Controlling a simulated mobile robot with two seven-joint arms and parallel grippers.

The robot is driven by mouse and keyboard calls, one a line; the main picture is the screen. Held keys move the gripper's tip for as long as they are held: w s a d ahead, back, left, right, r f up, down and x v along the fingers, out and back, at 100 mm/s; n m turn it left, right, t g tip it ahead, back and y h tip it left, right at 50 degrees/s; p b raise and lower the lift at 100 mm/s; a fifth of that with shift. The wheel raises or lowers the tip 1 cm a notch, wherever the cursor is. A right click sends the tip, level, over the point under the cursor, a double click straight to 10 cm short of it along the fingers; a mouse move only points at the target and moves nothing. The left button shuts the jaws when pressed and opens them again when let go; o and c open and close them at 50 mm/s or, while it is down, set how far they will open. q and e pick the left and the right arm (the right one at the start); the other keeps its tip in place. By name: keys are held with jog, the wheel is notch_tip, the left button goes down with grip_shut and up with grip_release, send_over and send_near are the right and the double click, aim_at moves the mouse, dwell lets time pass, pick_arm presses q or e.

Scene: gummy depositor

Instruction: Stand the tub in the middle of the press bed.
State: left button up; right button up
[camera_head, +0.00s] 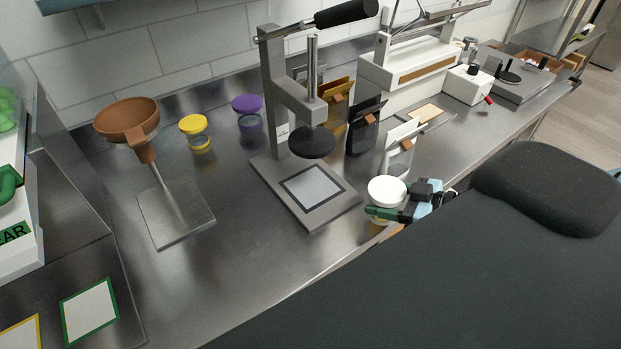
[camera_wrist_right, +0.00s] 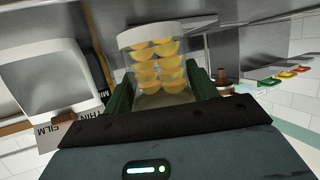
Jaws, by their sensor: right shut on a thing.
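The tub with a white lid (camera_head: 387,189) is in my right gripper (camera_head: 388,212), at the bench's front edge, right of the press. In the right wrist view the tub (camera_wrist_right: 156,62) is clear and holds several yellow half-round pieces, with the green fingers on either side of it. The right gripper is shut on it. The press bed (camera_head: 347,201) is a grey plate with a dark-edged pale square (camera_head: 313,185) in its middle. The bed is bare, and the black round press head (camera_head: 313,143) hangs raised above its rear part. My left gripper is not in view.
The press lever (camera_head: 346,13) points up to the right. Pouches, one black (camera_head: 366,126) and one white (camera_head: 401,150), stand right of the press. A yellow-lidded tub (camera_head: 193,124), a purple-lidded tub (camera_head: 247,104) and a brown funnel (camera_head: 127,119) on a stand are left.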

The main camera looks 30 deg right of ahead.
aim_at(371, 192)
jog(key=w, duration=0.1)
jog(key=w+a, duration=0.1)
jog(key=w, duration=0.1)
jog(key=shift+a, duration=0.2)
jog(key=shift+w+a, duration=0.3)
jog(key=shift+w, duration=0.2)
jog(key=shift+w+a, duration=0.25)
jog(key=shift+w, duration=0.25)
jog(key=w, duration=0.1)
jog(key=w+a+b, duration=0.2)
jog(key=w, duration=0.1)
jog(key=shift+f, duration=0.1)
jog(key=shift+w+a+b, duration=0.2)
jog(key=shift+w+a, duration=0.1)
jog(key=shift+w, duration=0.25)
jog(key=shift+w+a+b, duration=0.2)
jog(key=shift+w+a, duration=0.05)
jog(key=shift+w, duration=0.25)
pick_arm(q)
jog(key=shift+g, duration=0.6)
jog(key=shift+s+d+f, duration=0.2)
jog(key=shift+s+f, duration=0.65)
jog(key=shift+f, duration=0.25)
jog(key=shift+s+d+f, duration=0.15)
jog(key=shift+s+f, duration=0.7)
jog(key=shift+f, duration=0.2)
pick_arm(e)
jog(key=shift+w+a, duration=0.45)
jog(key=shift+w, duration=0.4)
